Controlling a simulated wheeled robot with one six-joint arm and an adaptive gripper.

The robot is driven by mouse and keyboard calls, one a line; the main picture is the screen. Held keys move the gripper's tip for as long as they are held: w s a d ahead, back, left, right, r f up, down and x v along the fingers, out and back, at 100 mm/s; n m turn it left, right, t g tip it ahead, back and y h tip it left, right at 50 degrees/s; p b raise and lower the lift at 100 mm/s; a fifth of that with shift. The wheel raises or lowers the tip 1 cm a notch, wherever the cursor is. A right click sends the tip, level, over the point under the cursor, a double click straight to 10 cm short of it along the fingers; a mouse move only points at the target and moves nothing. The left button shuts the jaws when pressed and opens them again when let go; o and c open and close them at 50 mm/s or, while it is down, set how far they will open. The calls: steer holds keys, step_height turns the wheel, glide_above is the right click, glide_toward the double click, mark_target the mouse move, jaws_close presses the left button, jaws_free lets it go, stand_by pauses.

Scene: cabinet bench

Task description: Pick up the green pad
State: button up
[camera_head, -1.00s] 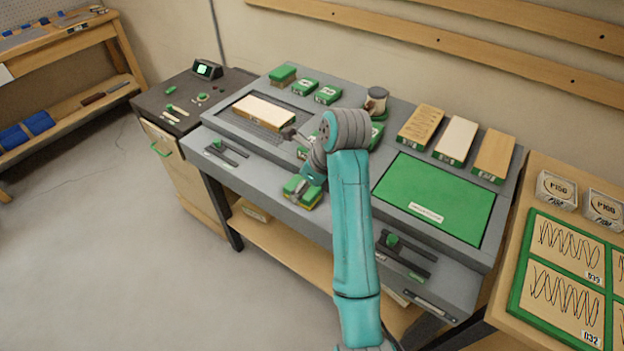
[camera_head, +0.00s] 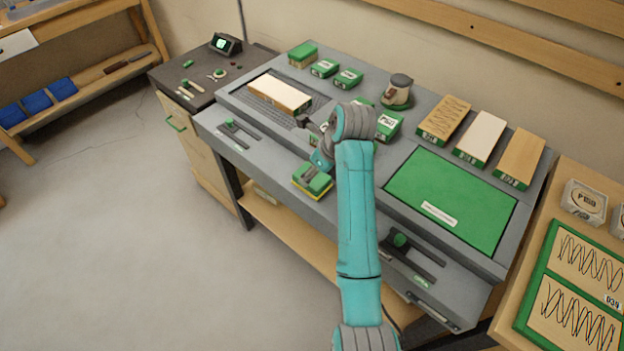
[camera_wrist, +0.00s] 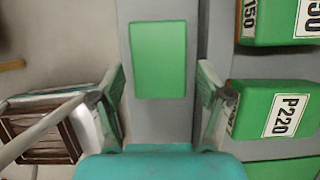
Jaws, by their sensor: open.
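The green pad (camera_wrist: 159,60) is a plain green rectangle lying flat on the grey bench in the wrist view. In the head view it shows as a green block with a yellow lower edge (camera_head: 314,188) near the bench's front edge, partly covered by my gripper. My gripper (camera_wrist: 162,85) is open and empty, with one finger on each side of the picture. The pad appears in the gap between the fingers, towards the far end. I cannot tell how high the fingers are above it.
Green boxes, one marked P220 (camera_wrist: 262,108), stand close to the right finger. A dark slatted thing (camera_wrist: 40,135) shows at left.

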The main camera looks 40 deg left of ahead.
steer(key=shift+x, duration=1.85)
steer(key=shift+f, duration=0.25)
steer(key=c, duration=0.9)
steer(key=shift+r, duration=0.15)
step_height(320, 180, up, 10)
steer(key=shift+r, duration=0.15)
